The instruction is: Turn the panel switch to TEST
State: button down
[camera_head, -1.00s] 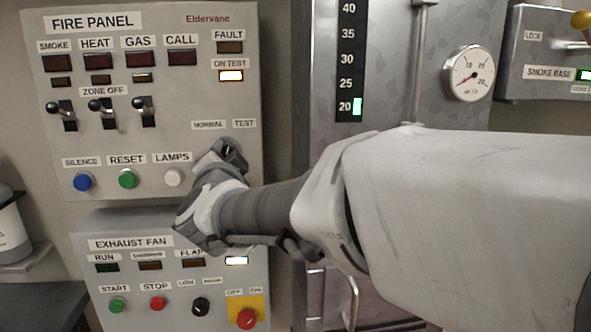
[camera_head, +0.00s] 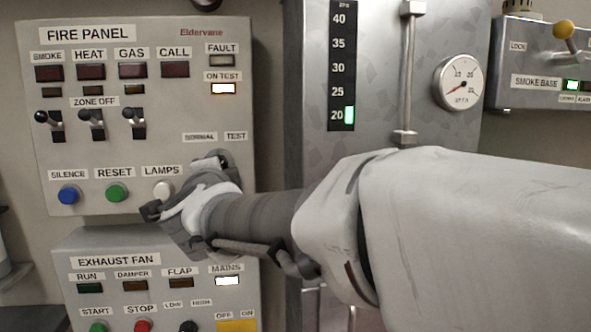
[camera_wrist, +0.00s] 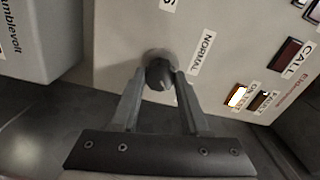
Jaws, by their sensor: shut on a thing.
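The grey fire panel (camera_head: 180,110) fills the upper left of the head view. Its NORMAL label (camera_head: 200,137) and TEST label (camera_head: 236,135) show just above my gripper (camera_head: 185,185). The switch below them is hidden behind my gripper in the head view. In the wrist view the dark round switch knob (camera_wrist: 158,73) stands out from the panel, between the two fingers of my gripper (camera_wrist: 158,80), which are shut on it. The NORMAL label (camera_wrist: 202,54) is right of the knob there. I cannot tell the knob's pointing direction. The ON TEST lamp (camera_head: 223,88) is lit.
The white LAMPS button (camera_head: 163,190) is close to my gripper. The exhaust fan panel (camera_head: 150,245) is just below, with its MAINS lamp lit. A metal cabinet (camera_head: 300,100) with a gauge (camera_head: 459,82) stands right, behind my arm.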

jog(key=shift+c, duration=2.1)
grip_release()
jog(key=shift+s, duration=0.1)
